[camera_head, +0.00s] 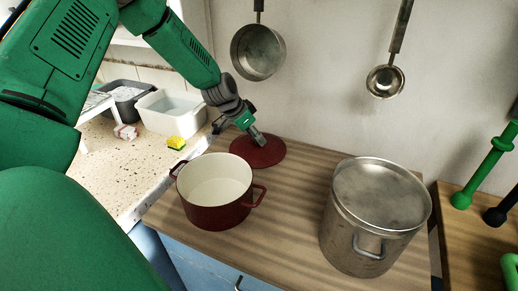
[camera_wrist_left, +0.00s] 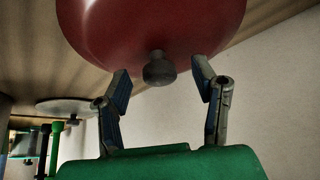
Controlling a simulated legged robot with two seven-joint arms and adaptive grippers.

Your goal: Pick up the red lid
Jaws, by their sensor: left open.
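The red lid (camera_head: 270,154) lies flat on the wooden counter, behind the red pot (camera_head: 217,212), which is open with a cream inside. In the left wrist view the lid (camera_wrist_left: 150,25) fills the top, with its dark round knob (camera_wrist_left: 158,72) pointing at my gripper. My left gripper (camera_head: 258,139) is just over the lid and hides its knob in the head view. In the wrist view its two fingers (camera_wrist_left: 160,84) are spread, one on each side of the knob, with gaps to it. My right gripper is not in view.
A large metal pot (camera_head: 345,225) stands at the right of the counter. A saucepan (camera_head: 258,52) and a ladle (camera_head: 385,80) hang on the wall. A white basin (camera_head: 170,112) and a yellow sponge (camera_head: 176,143) are on the left. Green posts (camera_head: 483,166) stand at far right.

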